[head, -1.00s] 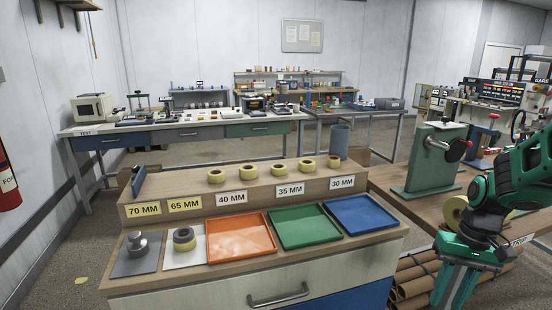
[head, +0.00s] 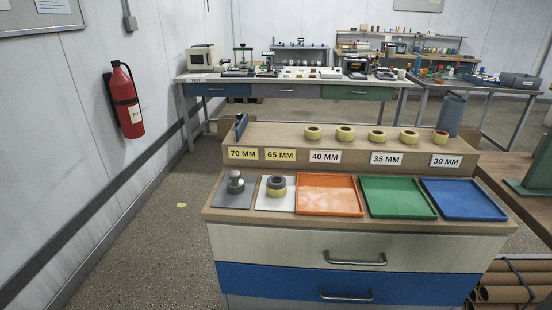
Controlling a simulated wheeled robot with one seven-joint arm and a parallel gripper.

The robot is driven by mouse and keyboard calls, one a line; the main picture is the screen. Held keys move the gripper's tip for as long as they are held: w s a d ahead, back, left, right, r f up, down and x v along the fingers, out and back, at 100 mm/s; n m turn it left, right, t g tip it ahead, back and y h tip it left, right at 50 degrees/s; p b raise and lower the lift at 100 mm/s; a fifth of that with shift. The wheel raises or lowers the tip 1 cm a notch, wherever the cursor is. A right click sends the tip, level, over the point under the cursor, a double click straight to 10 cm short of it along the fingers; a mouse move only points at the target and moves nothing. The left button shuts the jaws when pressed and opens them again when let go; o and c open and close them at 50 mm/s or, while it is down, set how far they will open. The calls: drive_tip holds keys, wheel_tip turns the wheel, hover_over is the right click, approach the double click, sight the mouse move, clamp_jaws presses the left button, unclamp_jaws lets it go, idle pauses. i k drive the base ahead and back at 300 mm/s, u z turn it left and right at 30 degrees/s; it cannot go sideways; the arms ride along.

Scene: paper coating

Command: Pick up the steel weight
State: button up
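The steel weight (head: 235,182) is a grey metal cylinder with a round knob on top. It stands upright on a dark grey square plate (head: 227,200) at the left end of the wooden cabinet's lower top. Nothing covers it. My gripper and arm are outside the current head view.
Orange (head: 330,195), green (head: 398,198) and blue (head: 462,200) trays follow. A raised shelf behind holds several yellow tape rolls (head: 345,132). Open floor (head: 165,240) lies left of the cabinet.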

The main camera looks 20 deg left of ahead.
sight(236, 185)
drive_tip(key=u, duration=1.95)
drive_tip(key=k, duration=0.85)
drive_tip(key=u, duration=1)
drive_tip(key=k, duration=0.5)
drive_tip(key=u, duration=0.1)
drive_tip(key=i, duration=0.95)
drive_tip(key=z, duration=1.3)
drive_tip(key=i, duration=1)
drive_tip(key=z, duration=0.65)
